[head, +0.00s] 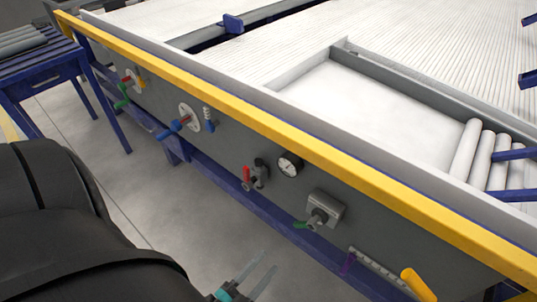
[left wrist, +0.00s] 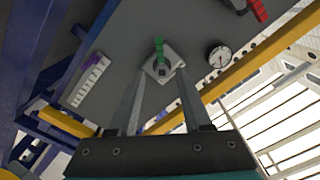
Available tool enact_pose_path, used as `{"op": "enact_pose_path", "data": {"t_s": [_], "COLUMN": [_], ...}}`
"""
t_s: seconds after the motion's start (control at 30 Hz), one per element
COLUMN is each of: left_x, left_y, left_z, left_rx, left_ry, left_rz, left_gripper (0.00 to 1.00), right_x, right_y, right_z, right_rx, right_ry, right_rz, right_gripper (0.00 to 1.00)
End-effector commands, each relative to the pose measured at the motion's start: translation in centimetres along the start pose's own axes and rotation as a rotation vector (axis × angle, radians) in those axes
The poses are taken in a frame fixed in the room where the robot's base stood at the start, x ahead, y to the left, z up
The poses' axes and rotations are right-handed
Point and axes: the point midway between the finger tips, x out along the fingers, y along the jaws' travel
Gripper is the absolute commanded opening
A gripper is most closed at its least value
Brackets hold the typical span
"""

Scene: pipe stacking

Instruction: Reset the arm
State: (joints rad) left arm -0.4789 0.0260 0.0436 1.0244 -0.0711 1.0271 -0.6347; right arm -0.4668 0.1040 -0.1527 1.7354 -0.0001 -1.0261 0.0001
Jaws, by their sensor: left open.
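My left gripper (head: 267,262) shows at the bottom middle of the head view, low in front of the dark side panel, with its two thin fingers apart. In the left wrist view the fingers of my left gripper (left wrist: 159,73) stand spread, with nothing held between them. Beyond them, in line with the gap, is a grey box with a green handle (left wrist: 160,62) on the panel. That box also shows in the head view (head: 325,207), up and right of the fingertips. My right gripper is in neither view.
A yellow rail (head: 215,103) runs along the top edge of the grey panel, which carries a round gauge (head: 289,164) and a red-handled valve (head: 247,174). White pipes (head: 466,150) lie in a tray at right. A blue rack (head: 40,72) stands at left. Bare floor (head: 155,190) lies between.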

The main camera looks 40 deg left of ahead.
Motion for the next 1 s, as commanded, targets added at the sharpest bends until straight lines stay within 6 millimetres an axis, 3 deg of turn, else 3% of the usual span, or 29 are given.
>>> {"op": "enact_pose_path", "data": {"t_s": [0.57,0.77,1.0], "left_x": [0.1,-0.1,-3.6], "left_y": [0.4,3.3,7.1], "left_z": [0.4,3.4,8.3], "left_rx": [-0.019,-0.137,-0.299], "left_ry": [-0.027,-0.221,-0.596], "left_rz": [0.027,0.190,0.406], "left_gripper": [0.49,0.49,0.49], "right_x": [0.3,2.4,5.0], "right_y": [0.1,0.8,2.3], "right_z": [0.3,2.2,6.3], "right_rx": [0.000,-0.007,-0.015], "right_ry": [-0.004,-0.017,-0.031], "right_rz": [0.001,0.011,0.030], "right_gripper": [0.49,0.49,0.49]}}
